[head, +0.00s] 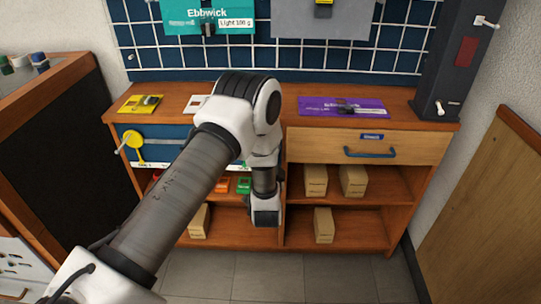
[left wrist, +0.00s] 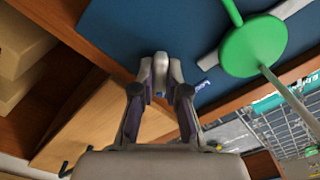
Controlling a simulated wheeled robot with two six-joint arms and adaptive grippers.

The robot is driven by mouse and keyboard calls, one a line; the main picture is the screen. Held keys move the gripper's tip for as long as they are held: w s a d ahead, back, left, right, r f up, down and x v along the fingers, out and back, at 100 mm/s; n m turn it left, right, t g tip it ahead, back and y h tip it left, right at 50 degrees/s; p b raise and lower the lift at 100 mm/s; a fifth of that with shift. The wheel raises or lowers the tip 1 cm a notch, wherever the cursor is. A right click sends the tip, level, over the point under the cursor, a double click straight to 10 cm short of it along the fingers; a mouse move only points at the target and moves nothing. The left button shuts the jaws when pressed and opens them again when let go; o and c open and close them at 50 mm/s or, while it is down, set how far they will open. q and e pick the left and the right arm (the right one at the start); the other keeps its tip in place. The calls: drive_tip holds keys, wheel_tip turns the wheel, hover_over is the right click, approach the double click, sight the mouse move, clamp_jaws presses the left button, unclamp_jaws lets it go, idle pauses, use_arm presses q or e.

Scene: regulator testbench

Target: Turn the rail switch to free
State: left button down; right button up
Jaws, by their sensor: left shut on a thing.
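My left gripper (left wrist: 160,78) is shut on a small grey knob (left wrist: 160,62) at the face of the blue panel (left wrist: 125,30) in the left wrist view. It appears to be the rail switch, but its marks are too hidden to read. A green disc (left wrist: 254,46) on a thin rod stands to the right of the fingers, apart from them. In the head view my left arm covers the right part of the blue panel (head: 165,150), and its fingers are hidden behind it. My right gripper is not in view.
A yellow disc (head: 133,140) sticks out at the panel's left. A drawer with a blue handle (head: 370,152) is to the right. Yellow (head: 140,104) and purple (head: 343,106) packs lie on the cabinet top (head: 415,125). A dark post (head: 455,60) stands at the right. Boxes (head: 315,180) sit on shelves.

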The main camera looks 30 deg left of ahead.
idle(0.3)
use_arm(q)
drive_tip(key=c, duration=1.2)
unclamp_jaws()
drive_tip(key=v, duration=1.2)
drive_tip(key=shift+f, duration=0.1)
